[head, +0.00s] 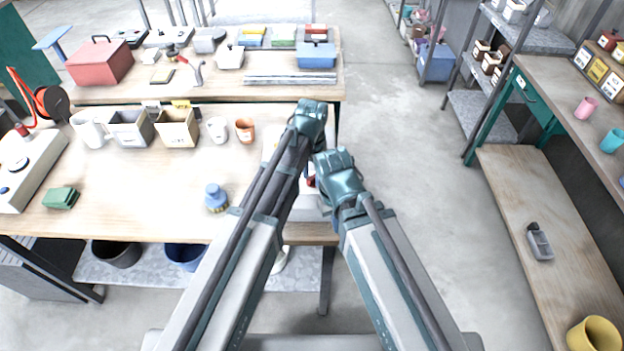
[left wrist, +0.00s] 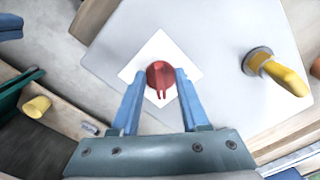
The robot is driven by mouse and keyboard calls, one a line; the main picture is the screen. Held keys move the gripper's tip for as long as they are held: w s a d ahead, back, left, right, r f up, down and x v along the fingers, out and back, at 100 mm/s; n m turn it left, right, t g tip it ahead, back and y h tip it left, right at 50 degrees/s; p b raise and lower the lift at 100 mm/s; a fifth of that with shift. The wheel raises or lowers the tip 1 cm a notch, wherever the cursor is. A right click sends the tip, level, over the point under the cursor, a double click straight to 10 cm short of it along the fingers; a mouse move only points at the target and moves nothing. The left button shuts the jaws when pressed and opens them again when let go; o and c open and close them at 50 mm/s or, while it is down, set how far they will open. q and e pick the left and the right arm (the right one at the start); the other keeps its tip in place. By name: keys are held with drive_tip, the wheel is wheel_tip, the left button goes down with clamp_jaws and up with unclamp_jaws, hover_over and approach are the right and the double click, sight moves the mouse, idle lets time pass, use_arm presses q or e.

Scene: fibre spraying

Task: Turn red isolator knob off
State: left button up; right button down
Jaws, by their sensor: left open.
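The round red knob (left wrist: 160,73) sits on a white diamond-shaped plate (left wrist: 158,46) on a pale grey panel (left wrist: 215,30) in the left wrist view. Two short red prongs on it point down toward my gripper's base. My left gripper (left wrist: 160,78) is open, its two blue fingers to either side of the knob. Small gaps seem to show; I cannot tell whether either finger touches it. In the head view only a bit of red (head: 311,181) shows between my arms, which cover most of the panel (head: 308,208).
A yellow handle (left wrist: 280,75) on a grey collar sticks out of the panel right of the knob. Open concrete floor (head: 400,150) lies right of my arms.

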use_arm(q)
clamp_jaws()
idle(0.5)
drive_tip(key=n, duration=0.3)
drive_tip(key=shift+s+d+n, duration=0.1)
drive_tip(key=shift+n, duration=0.2)
drive_tip(key=n, duration=0.4)
drive_tip(key=shift+d+n, duration=0.15)
drive_tip(key=shift+n, duration=0.15)
drive_tip(key=n, duration=0.4)
drive_tip(key=shift+d, duration=0.15)
drive_tip(key=shift+d+n, duration=0.1)
drive_tip(key=shift+n, duration=1.9)
